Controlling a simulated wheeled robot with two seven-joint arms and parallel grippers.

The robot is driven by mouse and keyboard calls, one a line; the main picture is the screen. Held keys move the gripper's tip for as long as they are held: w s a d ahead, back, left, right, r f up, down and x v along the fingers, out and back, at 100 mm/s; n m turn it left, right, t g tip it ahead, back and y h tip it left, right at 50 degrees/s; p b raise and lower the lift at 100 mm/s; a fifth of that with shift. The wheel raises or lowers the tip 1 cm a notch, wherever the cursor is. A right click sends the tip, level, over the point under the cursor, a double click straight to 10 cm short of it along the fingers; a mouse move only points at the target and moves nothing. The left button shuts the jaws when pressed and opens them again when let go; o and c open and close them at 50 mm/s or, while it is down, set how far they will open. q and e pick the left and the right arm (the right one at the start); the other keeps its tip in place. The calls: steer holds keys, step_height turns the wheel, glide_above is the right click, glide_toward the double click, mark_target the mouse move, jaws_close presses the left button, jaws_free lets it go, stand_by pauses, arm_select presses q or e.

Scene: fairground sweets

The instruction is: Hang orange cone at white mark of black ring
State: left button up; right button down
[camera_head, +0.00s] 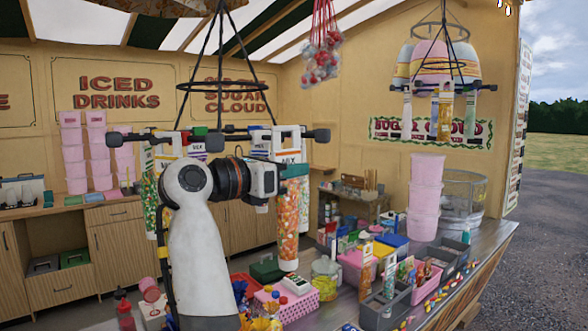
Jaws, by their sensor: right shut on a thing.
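An orange cone (288,215), a long clear bag of orange sweets with a white header marked MIX, hangs upright at the middle of the head view. My right gripper (281,174) is shut on it near its top, just below the header. A black ring (228,87) hangs on cords above and to the left. Below it, black-ended arms carry other hanging bags, including a green one (150,205) at the left. The orange cone's top is close to these arms; I cannot tell whether it touches them. I cannot make out the white mark. My left gripper is not in view.
A second hanging rack (441,87) with several bags is at the right. Pink tubs (424,195) are stacked on the counter. A grey crate (384,308), a pink basket (290,308) and several jars crowd the counter below. A red-and-white bunch (322,60) hangs above.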

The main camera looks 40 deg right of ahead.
steer(key=shift+w+a, duration=0.1)
steer(key=shift+w, duration=0.45)
steer(key=shift+w+p, duration=0.7)
steer(key=shift+w, duration=0.3)
steer(key=shift+w+a+p, duration=0.15)
steer(key=shift+w+p, duration=0.45)
steer(key=shift+w, duration=0.3)
steer(key=shift+f+b, duration=0.35)
